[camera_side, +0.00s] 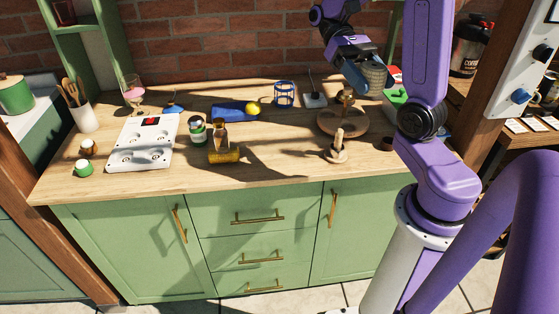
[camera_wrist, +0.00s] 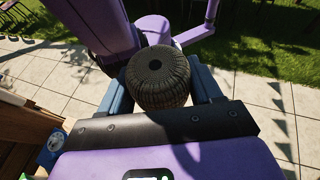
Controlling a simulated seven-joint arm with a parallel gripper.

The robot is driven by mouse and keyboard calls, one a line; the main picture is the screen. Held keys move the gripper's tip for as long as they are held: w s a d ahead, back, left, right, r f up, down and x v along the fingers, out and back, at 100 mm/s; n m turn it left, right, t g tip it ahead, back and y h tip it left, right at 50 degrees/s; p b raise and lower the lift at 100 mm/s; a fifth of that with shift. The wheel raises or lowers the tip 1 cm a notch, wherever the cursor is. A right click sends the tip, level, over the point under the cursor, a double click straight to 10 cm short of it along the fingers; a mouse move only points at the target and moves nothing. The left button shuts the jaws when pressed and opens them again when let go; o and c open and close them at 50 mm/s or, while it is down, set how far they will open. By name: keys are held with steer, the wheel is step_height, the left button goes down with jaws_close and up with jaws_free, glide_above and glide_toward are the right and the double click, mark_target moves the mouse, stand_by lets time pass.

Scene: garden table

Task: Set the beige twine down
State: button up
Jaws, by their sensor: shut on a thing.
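The beige twine (camera_wrist: 157,77) is a ridged ball with a dark hole in its top, held between the two blue fingers of my gripper (camera_wrist: 157,88) in the wrist view. In the side view the twine (camera_side: 374,77) shows as a beige roll at the end of my gripper (camera_side: 366,74), held up above the back right of the wooden counter (camera_side: 280,180). My gripper is shut on it, above and to the right of a round wooden stand (camera_side: 325,124).
A wooden piece (camera_side: 338,150) stands at the counter's front right. A blue wire holder (camera_side: 284,94), a blue tray (camera_side: 232,111) with a yellow ball (camera_side: 253,108), a jar (camera_side: 197,130) and a white hob (camera_side: 143,145) stand farther left. Bare wood lies along the front middle.

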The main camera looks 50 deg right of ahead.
steer(key=shift+a+r+y, duration=0.1)
steer(key=shift+y, duration=0.2)
steer(key=m, duration=0.1)
steer(key=a+m+t+y, duration=0.1)
steer(key=y, duration=0.1)
steer(key=shift+w+a+r+m+t, duration=0.15)
steer(key=shift+w+r+m+t, duration=0.1)
steer(key=shift+r+m+t, duration=0.15)
steer(key=w+a+r+m+t+y, duration=0.2)
steer(key=w+r+m+t+y, duration=0.45)
steer(key=m+t, duration=0.65)
step_height(320, 180, down, 24)
steer(key=w+h, duration=0.1)
steer(key=w, duration=0.1)
steer(key=shift+w+f+n, duration=0.2)
steer(key=shift+w+n, duration=0.1)
steer(key=shift+w, duration=0.1)
